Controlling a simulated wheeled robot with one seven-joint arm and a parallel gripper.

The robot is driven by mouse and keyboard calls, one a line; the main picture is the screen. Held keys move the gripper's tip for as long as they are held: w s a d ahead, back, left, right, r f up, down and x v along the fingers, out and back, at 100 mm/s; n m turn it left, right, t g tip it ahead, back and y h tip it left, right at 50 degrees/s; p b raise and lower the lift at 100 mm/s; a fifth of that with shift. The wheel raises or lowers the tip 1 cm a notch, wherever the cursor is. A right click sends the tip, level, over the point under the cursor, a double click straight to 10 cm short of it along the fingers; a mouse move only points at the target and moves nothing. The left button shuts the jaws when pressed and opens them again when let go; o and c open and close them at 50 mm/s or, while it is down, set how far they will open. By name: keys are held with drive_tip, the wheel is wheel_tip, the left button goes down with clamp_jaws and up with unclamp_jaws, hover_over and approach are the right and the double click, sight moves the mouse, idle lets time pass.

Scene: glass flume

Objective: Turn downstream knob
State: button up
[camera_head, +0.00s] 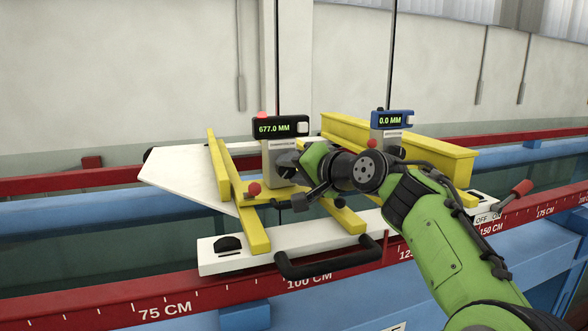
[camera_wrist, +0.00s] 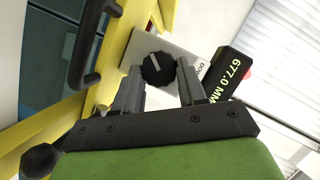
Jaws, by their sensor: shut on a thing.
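The downstream gauge is a pale grey box (camera_head: 270,168) with a black display (camera_head: 281,127) reading 677.0 MM. In the wrist view its display (camera_wrist: 224,72) and part of a label starting "DO" show. The downstream knob (camera_wrist: 158,68) is round and black with a pale line on its face. My gripper (camera_wrist: 160,82) has one finger on each side of the knob and is shut on it. In the head view my gripper (camera_head: 290,164) is at the front of the grey box, and its wrist hides much of the knob area.
A second gauge with a blue display (camera_head: 392,119) reads 0.0 MM to the right. Yellow rails (camera_head: 225,180) and a black handle (camera_head: 328,262) surround the work area. A red ruler rail (camera_head: 200,300) runs along the front. A red-tipped lever (camera_head: 520,188) is at the right.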

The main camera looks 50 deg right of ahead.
idle(0.3)
drive_tip(key=o, duration=1.1)
drive_tip(key=shift+c, duration=0.2)
drive_tip(key=shift+s+d, duration=0.1)
drive_tip(key=shift+s, duration=0.25)
drive_tip(key=b+v, duration=0.2)
drive_tip(key=v, duration=1.3)
drive_tip(key=shift+s, duration=0.1)
